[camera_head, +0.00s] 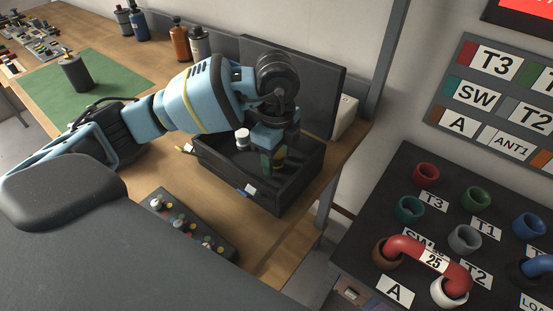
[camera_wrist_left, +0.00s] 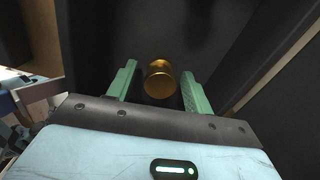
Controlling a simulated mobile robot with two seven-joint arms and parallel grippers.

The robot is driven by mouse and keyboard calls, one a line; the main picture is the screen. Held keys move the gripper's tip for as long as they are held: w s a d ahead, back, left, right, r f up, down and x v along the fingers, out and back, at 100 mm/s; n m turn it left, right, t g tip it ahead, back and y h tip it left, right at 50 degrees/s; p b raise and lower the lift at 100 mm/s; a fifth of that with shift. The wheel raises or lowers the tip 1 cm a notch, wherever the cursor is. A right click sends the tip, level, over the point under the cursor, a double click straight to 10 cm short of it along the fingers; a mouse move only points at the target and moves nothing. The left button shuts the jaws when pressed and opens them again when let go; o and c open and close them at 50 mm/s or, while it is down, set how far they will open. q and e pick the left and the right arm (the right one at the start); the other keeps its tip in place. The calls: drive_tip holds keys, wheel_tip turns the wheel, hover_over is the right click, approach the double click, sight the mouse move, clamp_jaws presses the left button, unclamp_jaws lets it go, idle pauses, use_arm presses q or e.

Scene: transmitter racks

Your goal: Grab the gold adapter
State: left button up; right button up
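The gold adapter (camera_wrist_left: 159,79) is a small gold cylinder. In the left wrist view it stands between the two green fingers of my left gripper (camera_wrist_left: 157,88), with a visible gap to each finger. The gripper is open around the adapter. My right gripper is not in view.
A white-topped cylinder (camera_head: 242,138) is in the box, left of the gripper. A dark panel (camera_head: 318,85) rises behind the box. A black strip with coloured knobs (camera_head: 188,222) lies in front. A plug board with a red cable (camera_head: 425,250) stands at the right.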

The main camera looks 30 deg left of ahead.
use_arm(q)
drive_tip(key=c, duration=0.9)
drive_tip(key=shift+r, duration=0.2)
wheel_tip(320, 180, up, 10)
drive_tip(key=shift+f+p, duration=0.1)
drive_tip(key=shift+p, duration=0.25)
